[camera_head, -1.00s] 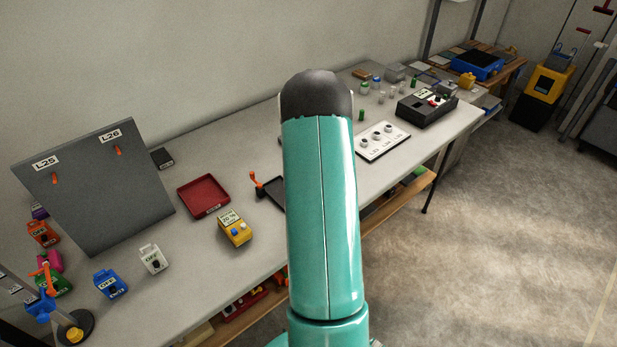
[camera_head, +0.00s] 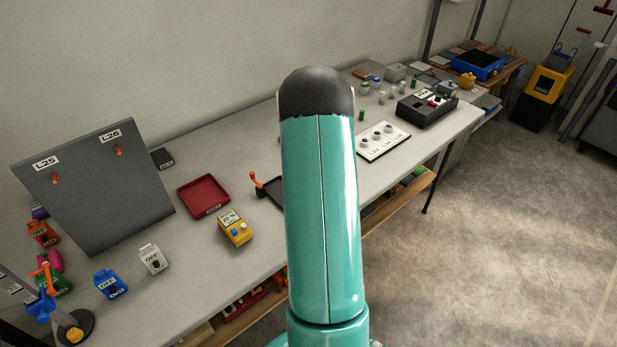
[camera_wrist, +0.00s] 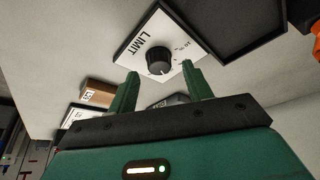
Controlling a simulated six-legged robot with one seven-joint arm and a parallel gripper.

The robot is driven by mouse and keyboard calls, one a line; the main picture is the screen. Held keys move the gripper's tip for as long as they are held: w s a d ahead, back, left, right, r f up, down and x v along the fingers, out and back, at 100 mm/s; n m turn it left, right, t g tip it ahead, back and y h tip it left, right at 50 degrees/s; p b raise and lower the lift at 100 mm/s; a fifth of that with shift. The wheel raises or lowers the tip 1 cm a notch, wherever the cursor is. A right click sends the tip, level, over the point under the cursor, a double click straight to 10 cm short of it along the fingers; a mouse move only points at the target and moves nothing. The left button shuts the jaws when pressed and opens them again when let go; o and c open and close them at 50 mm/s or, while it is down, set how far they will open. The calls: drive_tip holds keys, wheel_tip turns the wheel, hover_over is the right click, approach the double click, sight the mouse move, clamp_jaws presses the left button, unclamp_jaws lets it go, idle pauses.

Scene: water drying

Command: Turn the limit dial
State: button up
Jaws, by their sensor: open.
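The limit dial (camera_wrist: 160,60) is a round black knob with a white pointer line. It sits on a white plate (camera_wrist: 141,44) marked LIMIT, with small scale marks beside the knob, in the wrist view. My gripper (camera_wrist: 163,82) is open, its two green fingers spread apart with nothing between them. The knob appears just beyond the fingertips, roughly centred between them; I cannot tell whether they touch it. In the head view my teal arm hides the gripper, and I cannot make out the dial there.
A black-framed tray (camera_wrist: 235,25) lies close beside the dial plate. A brown block (camera_wrist: 98,93) sits left of the left finger. In the head view, the table also holds a red tray (camera_head: 204,196), a yellow device (camera_head: 235,229) and a white knob panel (camera_head: 383,141).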

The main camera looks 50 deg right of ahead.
drive_tip(key=v, duration=1.2)
